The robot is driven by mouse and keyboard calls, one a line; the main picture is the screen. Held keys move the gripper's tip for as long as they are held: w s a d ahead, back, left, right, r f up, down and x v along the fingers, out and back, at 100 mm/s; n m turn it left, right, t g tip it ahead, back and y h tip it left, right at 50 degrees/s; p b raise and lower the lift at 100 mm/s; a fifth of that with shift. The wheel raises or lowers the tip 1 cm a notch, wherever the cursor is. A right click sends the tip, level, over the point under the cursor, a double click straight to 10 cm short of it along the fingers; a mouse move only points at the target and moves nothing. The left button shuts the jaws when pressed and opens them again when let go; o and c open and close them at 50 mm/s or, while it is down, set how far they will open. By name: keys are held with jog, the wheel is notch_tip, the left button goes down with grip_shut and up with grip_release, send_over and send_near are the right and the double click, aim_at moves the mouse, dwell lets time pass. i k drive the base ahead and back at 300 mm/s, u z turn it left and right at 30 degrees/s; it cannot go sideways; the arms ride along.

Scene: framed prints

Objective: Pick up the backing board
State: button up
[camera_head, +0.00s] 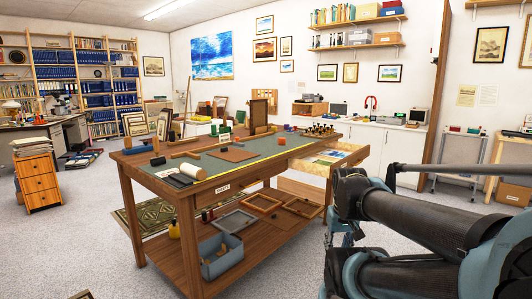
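A flat brown board (233,154), which looks like the backing board, lies on the green mat (208,165) of the wooden worktable. A brown upright panel (259,111) stands farther back on the same table. My arm fills the right foreground, well apart from the flat board. A small grey-blue mechanism (344,228) beside my arm's end may be my gripper. It is partly hidden by the arm, and its fingers cannot be made out.
The worktable (180,201) holds wooden blocks, a white roll (193,171) and dark cylinders. A drawer (330,160) stands open at its right, near my arm. Its lower shelf carries a grey bin (221,258) and empty frames (262,203).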

aim_at(235, 155)
jog(key=u, duration=0.05)
jog(key=i, duration=1.3)
jog(key=u, duration=0.55)
